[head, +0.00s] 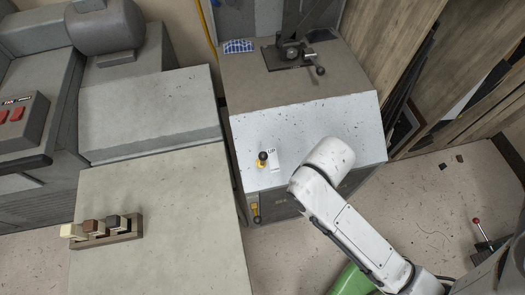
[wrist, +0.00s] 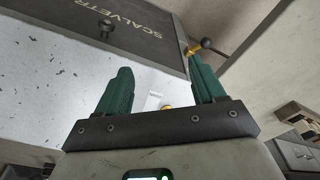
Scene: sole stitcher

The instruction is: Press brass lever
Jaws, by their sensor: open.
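A small brass lever (head: 261,163) with a black ball knob stands on the speckled white top of the machine, beside a white label reading UP (head: 271,159). In the wrist view, a bit of brass (wrist: 166,107) shows low between my fingers, next to the pale label (wrist: 152,101). A second brass fitting (head: 255,211) is on the front panel's left end. In the wrist view, a brass lever with a black ball (wrist: 206,44) sits at that edge, just beyond the right fingertip. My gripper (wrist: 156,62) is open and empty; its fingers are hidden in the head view.
The dark front panel (wrist: 145,30) carries lettering and a black knob (wrist: 106,26). A lever mechanism (head: 290,54) stands at the machine's back. A grey cabinet (head: 165,220) with a block holding several switches (head: 108,232) is left. Leaning boards (head: 400,65) stand right.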

